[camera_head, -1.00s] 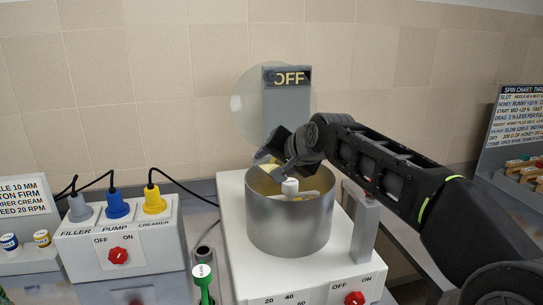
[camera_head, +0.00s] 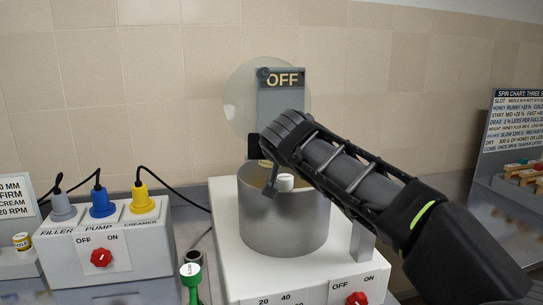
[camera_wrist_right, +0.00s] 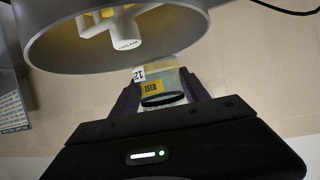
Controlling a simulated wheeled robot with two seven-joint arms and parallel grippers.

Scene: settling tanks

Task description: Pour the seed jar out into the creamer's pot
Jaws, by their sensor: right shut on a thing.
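My left gripper is out of view.
A grey post with an OFF display (camera_head: 282,79) and a translucent disc stands behind the pot. A switch box (camera_head: 105,240) with three coloured plugs is at the left, a green-handled tool (camera_head: 191,280) between. A chart and rack (camera_head: 515,140) stand at the right.

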